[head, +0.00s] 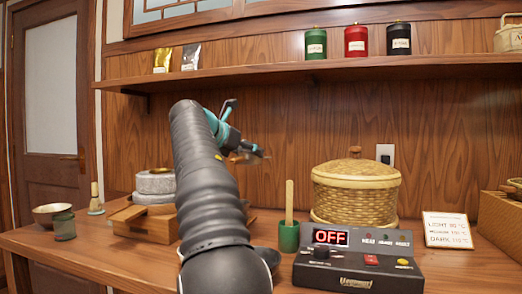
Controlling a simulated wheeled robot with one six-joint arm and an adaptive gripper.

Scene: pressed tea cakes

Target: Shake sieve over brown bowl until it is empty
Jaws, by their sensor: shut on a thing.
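My gripper (236,137) is raised above the table, behind and beyond my dark arm, near the wood wall. It is shut on a small brownish thing (249,157), seemingly the sieve, which is mostly hidden by the gripper. Whether anything is in the sieve cannot be told. A bowl (51,214) with a pale inside and brownish outer wall stands at the far left of the table, well apart from my gripper. I cannot tell if it is the brown bowl; my arm hides the table below the gripper.
A grey stone mill (155,182) stands on a wooden box left of my arm. Right of it are a green cup with a stick (289,235), a lidded woven steamer (355,197), a control box reading OFF (358,263) and a sign (447,230). A shelf (330,72) runs above.

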